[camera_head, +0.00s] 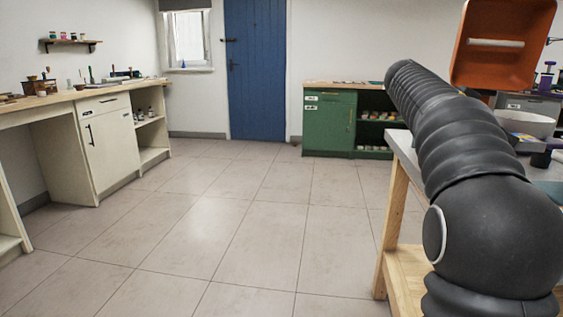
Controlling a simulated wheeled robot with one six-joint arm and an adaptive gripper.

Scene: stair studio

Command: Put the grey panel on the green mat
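I cannot make out the grey panel in this view. A green patch (551,188), which may be the green mat, shows at the right edge on the near table, mostly cut off by the frame and my arm. My black ribbed arm (460,140) rises across the right side and hides much of the table. My gripper is not in view, so its state does not show.
The near wooden-legged table (400,146) stands at right, with a pale bowl (526,123) on it. An orange open box (503,45) is above; its support is unclear. A green cabinet (329,124) and white workbench (108,148) stand farther off. The tiled floor (220,220) is clear.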

